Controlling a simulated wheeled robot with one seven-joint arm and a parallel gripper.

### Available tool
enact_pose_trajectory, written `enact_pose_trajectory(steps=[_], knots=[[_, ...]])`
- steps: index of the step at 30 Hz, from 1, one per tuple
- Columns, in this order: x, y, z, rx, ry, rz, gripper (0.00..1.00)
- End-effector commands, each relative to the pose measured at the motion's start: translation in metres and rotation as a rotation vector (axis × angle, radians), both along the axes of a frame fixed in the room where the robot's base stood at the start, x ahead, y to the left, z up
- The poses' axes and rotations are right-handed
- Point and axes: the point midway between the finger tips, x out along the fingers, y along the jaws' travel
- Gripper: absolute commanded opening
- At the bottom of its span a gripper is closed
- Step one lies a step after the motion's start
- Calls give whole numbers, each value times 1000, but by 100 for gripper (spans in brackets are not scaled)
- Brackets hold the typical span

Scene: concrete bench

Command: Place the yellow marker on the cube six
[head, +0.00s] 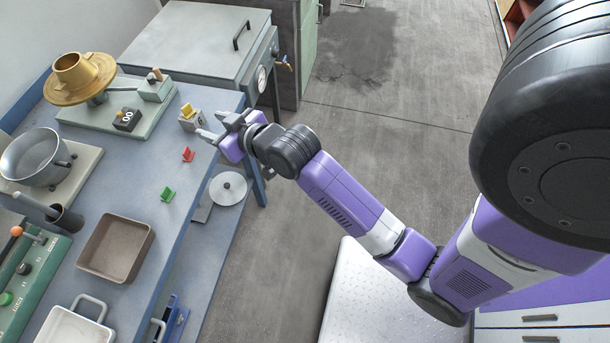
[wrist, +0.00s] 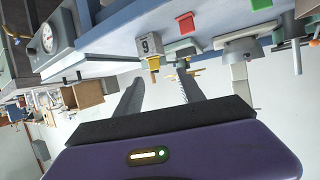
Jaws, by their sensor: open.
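The yellow marker (head: 187,110) rests on top of the pale grey cube six (head: 199,123) near the bench's right edge. In the wrist view, which is upside down, the marker (wrist: 153,63) shows against the cube (wrist: 149,44), its numeral inverted. My gripper (head: 211,125) is open and empty, just right of the cube in the head view. In the wrist view its two fingers (wrist: 160,88) point toward the cube and marker, with the marker apart from both fingers.
A red marker (head: 188,154) and a green marker (head: 168,194) stand on the bench (head: 150,178). A dark numbered cube (head: 128,120) is farther left. A brown tray (head: 116,249), a metal pot (head: 36,157) and a brass piece (head: 79,77) stand left. Floor is open right of the bench.

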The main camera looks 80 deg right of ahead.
Motion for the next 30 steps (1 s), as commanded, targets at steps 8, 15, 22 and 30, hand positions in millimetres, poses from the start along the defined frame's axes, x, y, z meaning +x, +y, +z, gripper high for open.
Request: enact_pose_trajectory(steps=[8, 15, 22, 30], knots=[[-90, 82, -27, -20, -17, 97, 46], [-173, 137, -14, -28, -49, 193, 46], [-243, 173, 20, -23, -83, 285, 46], [-277, 188, 49, -16, -111, 338, 46]])
